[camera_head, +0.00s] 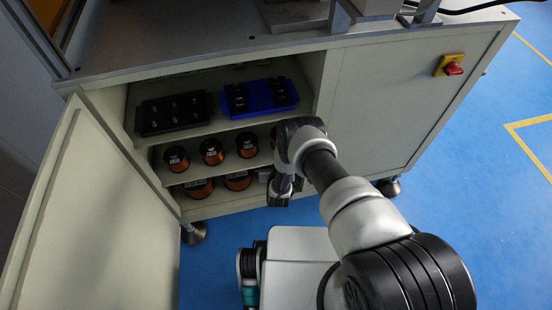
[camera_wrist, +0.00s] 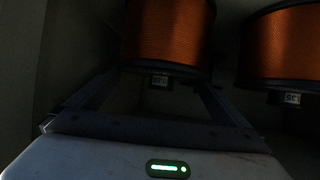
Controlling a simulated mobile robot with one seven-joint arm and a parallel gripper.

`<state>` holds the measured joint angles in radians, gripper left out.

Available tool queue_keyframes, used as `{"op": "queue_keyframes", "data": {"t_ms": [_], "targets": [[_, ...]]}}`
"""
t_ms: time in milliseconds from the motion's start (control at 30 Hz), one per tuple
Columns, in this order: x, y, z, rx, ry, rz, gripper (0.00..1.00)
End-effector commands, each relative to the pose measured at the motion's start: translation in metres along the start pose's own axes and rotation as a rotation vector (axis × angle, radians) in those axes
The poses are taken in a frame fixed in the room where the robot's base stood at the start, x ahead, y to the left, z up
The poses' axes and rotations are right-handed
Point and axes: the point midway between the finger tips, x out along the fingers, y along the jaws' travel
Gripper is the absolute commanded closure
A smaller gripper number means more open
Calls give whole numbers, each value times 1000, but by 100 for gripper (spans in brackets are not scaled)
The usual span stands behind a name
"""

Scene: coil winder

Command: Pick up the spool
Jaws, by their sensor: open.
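Copper-wound spools with black ends stand on the shelves of the open cabinet. In the head view a row of small ones, such as one spool (camera_head: 211,151), is on the middle shelf, and larger ones, such as one spool (camera_head: 199,188), are on the lower shelf. In the wrist view a large spool (camera_wrist: 168,35) is straight ahead of my gripper (camera_wrist: 155,82), its lower end close to the fingers. The fingers are spread, with nothing clearly held. Another spool (camera_wrist: 285,48) is to the right. In the head view my arm hides the gripper's fingertips and part of the lower shelf.
The cabinet door (camera_head: 75,210) stands open at the left. A black tray (camera_head: 172,114) and a blue tray (camera_head: 262,97) are on the top shelf. The middle shelf (camera_head: 222,168) is above the lower spools. The blue floor (camera_head: 500,215) is clear at the right.

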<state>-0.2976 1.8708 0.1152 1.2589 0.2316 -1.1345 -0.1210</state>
Motion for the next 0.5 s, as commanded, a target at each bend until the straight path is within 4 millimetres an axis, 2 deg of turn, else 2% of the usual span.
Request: {"op": "queue_keyframes", "data": {"t_ms": [200, 500], "targets": [[0, 0, 1, 0, -1, 0, 0], [0, 0, 1, 0, -1, 0, 51]]}}
